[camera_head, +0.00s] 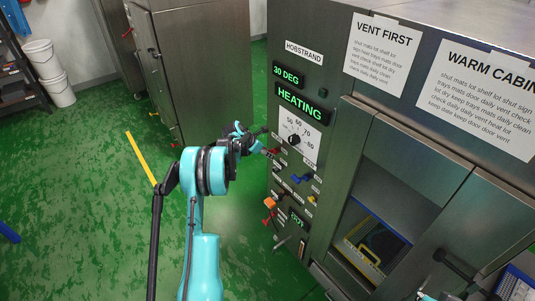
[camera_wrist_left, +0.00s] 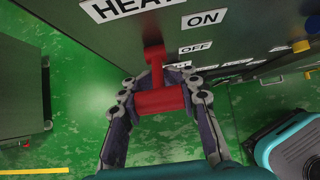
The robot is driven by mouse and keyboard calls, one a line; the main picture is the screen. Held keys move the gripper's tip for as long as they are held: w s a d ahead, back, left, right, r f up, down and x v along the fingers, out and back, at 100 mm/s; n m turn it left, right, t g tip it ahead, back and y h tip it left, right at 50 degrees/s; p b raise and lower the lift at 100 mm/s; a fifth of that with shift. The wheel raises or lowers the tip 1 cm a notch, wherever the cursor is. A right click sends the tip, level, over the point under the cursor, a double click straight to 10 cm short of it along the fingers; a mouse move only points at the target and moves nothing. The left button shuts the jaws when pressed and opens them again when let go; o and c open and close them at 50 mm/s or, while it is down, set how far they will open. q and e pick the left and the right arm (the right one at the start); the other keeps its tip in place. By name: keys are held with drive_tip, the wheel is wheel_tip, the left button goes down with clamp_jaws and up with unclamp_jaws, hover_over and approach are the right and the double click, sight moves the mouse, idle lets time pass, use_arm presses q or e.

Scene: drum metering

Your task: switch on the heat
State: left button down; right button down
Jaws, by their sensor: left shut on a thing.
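The heat switch is a red T-shaped handle (camera_wrist_left: 160,101) on the cabinet's dark panel. My left gripper (camera_wrist_left: 158,92) is shut on its crossbar, one finger on each side. In the wrist view the stem stands beside the OFF label (camera_wrist_left: 195,48), with the ON label (camera_wrist_left: 203,18) further up the panel. In the head view my left gripper (camera_head: 264,145) meets the panel left of the dial (camera_head: 294,139) and mostly hides the handle. The display (camera_head: 301,103) glows green with HEATING; a smaller one (camera_head: 288,75) reads 30 DEG.
A blue handle (camera_head: 302,179) and an orange one (camera_head: 270,203) stick out lower on the panel. The cabinet has an open bay (camera_head: 375,245) at right. Dark and teal parts at the bottom right edge may be my right gripper.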

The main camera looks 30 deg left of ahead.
use_arm(q)
drive_tip(key=c, duration=1)
unclamp_jaws()
drive_tip(key=shift+c, duration=0.2)
drive_tip(key=v, duration=1.2)
